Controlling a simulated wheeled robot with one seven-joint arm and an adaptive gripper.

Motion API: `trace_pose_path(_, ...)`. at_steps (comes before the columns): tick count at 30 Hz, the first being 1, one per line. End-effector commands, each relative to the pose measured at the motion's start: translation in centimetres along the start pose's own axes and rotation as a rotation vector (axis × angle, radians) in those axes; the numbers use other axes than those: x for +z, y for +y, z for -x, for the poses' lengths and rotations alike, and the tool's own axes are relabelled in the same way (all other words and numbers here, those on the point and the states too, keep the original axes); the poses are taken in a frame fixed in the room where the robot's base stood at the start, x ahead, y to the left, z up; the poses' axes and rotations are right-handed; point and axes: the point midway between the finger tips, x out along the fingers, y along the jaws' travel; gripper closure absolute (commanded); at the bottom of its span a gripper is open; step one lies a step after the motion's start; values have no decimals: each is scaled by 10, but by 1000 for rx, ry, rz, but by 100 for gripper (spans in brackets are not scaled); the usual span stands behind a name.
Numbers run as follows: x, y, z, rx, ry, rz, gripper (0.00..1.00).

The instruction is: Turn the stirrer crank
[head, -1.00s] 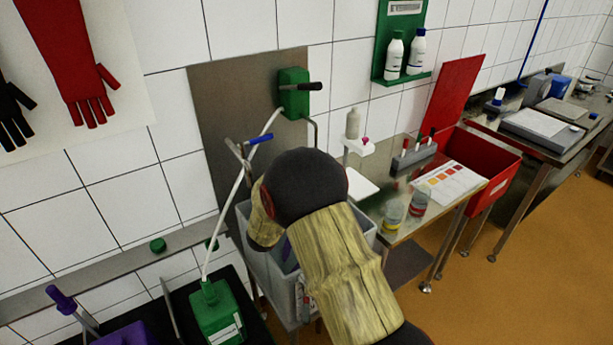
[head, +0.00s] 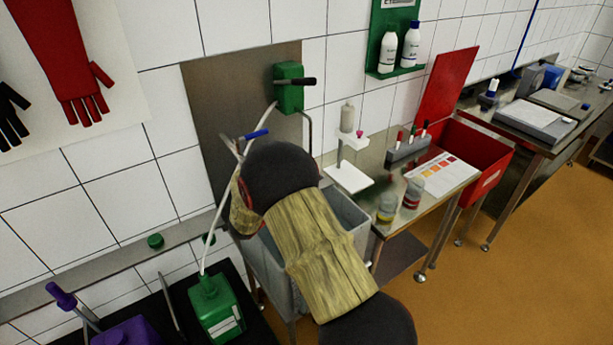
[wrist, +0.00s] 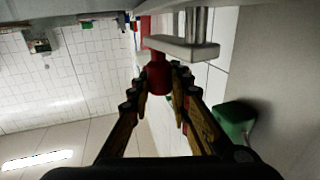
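In the wrist view, a grey crank arm (wrist: 182,50) is fixed to a metal shaft (wrist: 197,24), with a red knob (wrist: 157,76) on its other end. My gripper (wrist: 159,80) has its two fingertips on either side of this knob, close against it; it looks shut on the knob. In the head view, my wrist and arm cover the gripper and crank. They are over the grey tub (head: 346,212), whose right side shows.
A green wall box (head: 289,94) with a black handle is behind my arm, and a blue-handled rod (head: 255,135) is close beside my wrist. A steel table (head: 402,206) with jars and a white stand is on the right. A green canister (head: 217,313) stands lower left.

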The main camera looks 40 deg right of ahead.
Motion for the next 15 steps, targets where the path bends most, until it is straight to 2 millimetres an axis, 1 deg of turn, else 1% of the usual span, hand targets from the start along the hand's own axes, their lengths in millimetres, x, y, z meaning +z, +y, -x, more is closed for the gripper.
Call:
trace_pose_path(1, -1, 0, 0, 0, 1, -2, 78)
trace_pose_path(9, 0, 0, 0, 0, 0, -1, 62)
trace_pose_path(15, 0, 0, 0, 0, 0, -1, 62)
